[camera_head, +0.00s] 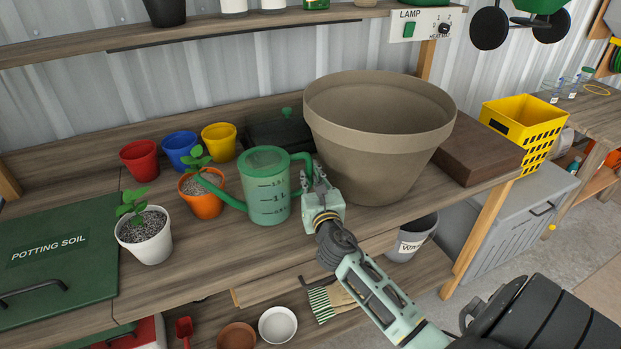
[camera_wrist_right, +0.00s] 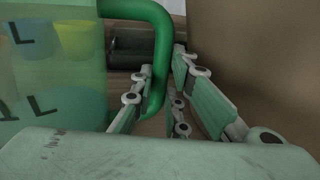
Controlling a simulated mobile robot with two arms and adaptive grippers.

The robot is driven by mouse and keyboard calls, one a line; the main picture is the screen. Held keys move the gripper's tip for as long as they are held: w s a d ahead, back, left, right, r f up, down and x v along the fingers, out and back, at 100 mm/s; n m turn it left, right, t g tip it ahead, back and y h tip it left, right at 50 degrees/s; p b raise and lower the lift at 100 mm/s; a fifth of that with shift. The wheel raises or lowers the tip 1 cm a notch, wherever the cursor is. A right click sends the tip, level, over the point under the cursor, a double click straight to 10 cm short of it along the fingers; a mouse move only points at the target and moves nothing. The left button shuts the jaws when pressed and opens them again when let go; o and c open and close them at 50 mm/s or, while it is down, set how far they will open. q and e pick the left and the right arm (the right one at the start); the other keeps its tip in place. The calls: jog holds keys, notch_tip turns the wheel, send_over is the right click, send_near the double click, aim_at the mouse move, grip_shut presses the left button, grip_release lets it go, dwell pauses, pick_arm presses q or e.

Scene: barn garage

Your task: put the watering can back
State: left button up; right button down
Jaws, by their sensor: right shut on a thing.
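The watering can (camera_head: 267,190) is translucent green with dark level marks and a darker green handle and spout. It stands upright on the wooden bench, or just over it; I cannot tell which. Its spout points left towards the potted seedlings. My right gripper (camera_head: 313,180) is at the can's right side, shut on its handle. In the right wrist view the handle (camera_wrist_right: 158,62) passes down between the fingers (camera_wrist_right: 168,100), and the can's body (camera_wrist_right: 50,70) fills the left. My left gripper is not in view.
A large taupe pot (camera_head: 378,135) stands close right of the gripper. An orange pot (camera_head: 203,198) with a seedling is by the spout, and a white pot (camera_head: 145,236) is further left. Small red, blue and yellow pots stand behind. Bare bench (camera_head: 210,262) lies in front.

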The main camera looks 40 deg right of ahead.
jog(key=c, duration=1.7)
grip_release()
jog(key=shift+r, duration=0.15)
jog(key=b+v, duration=0.1)
jog(key=v, duration=1.1)
